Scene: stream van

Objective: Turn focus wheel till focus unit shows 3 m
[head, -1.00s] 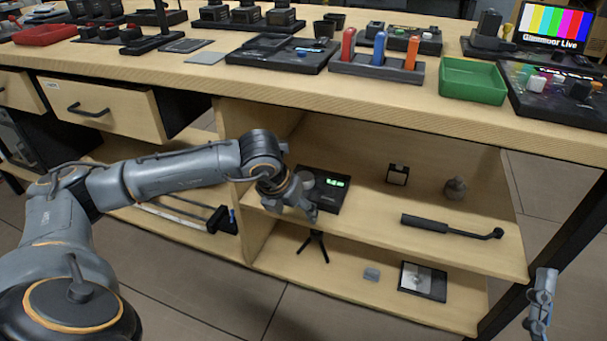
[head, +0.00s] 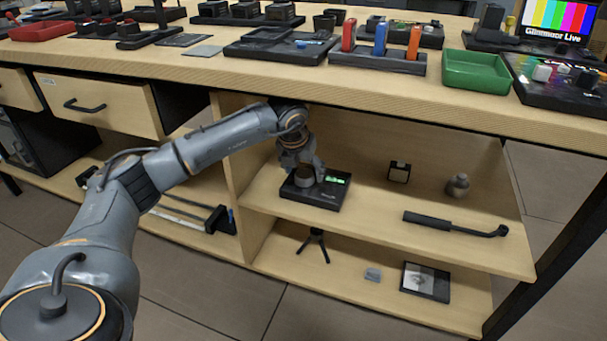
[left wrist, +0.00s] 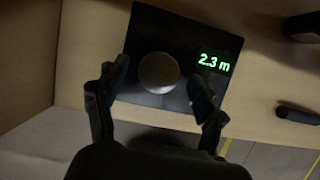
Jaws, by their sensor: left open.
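The focus unit (head: 327,192) is a flat black box on the upper shelf under the bench. In the left wrist view the unit (left wrist: 150,25) has a green display (left wrist: 214,62) reading 2.3 m. Its round grey focus wheel (left wrist: 158,72) sits left of the display. My left gripper (left wrist: 155,88) is open, with one finger on each side of the wheel; I cannot tell whether they touch it. In the head view my left gripper (head: 305,180) hides the wheel, and the display is too small to read. My right gripper is not in view.
The benchtop (head: 400,90) overhangs the shelf, and a wooden divider (head: 228,150) stands left of the unit. A black handle (head: 428,221), a small dark card-like item (head: 399,172) and a grey round object (head: 458,185) lie to the right. A mini tripod (head: 315,240) stands below.

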